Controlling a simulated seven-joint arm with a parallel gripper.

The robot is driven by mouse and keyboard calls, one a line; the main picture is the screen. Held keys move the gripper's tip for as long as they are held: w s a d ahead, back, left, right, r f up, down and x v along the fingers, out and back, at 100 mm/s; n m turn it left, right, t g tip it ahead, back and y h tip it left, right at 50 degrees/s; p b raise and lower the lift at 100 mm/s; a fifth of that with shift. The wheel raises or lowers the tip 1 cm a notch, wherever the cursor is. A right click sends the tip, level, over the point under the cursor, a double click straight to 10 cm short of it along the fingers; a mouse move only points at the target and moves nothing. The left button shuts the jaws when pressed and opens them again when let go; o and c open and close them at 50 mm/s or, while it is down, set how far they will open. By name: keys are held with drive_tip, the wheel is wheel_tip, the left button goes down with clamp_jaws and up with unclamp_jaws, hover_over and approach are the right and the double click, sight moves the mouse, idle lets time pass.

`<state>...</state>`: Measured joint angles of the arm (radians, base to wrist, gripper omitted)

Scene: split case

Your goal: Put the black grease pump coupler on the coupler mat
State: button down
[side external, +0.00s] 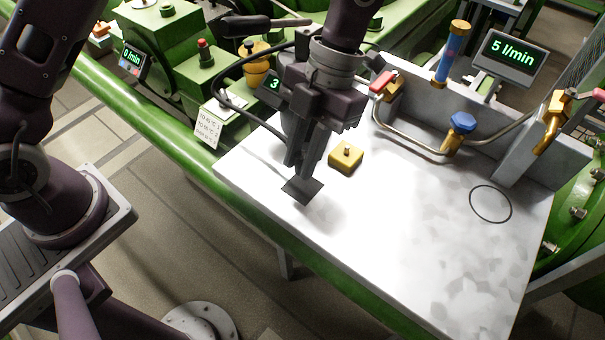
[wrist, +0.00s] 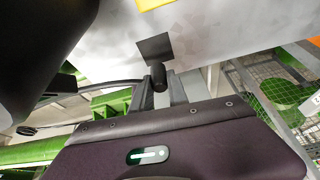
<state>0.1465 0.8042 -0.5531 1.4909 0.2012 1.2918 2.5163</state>
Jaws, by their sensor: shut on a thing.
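The coupler mat is a dark square (side external: 302,192) lying on the white tabletop near its left front edge. It also shows in the wrist view (wrist: 154,45). My gripper (side external: 302,172) points down over the mat's back part. In the wrist view my gripper (wrist: 160,88) is shut on a small rounded black piece, the black grease pump coupler (wrist: 158,74). Its far end appears at the mat's near edge. I cannot tell whether it touches the mat. In the side view the coupler blends with the dark fingers.
A yellow block with a small knob (side external: 346,157) sits just right of my gripper. A bent pipe with a blue-capped valve (side external: 461,123) runs along the back. A black ring outline (side external: 490,204) marks the right of the table (side external: 400,225). The front middle is clear.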

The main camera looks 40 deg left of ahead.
sight(302, 187)
wheel_tip(302, 187, down, 4)
drive_tip(key=shift+f, duration=0.25)
drive_tip(key=shift+f, duration=0.15)
drive_tip(key=c, duration=1.3)
unclamp_jaws()
drive_tip(key=v, duration=1.2)
drive_tip(key=shift+r, duration=0.25)
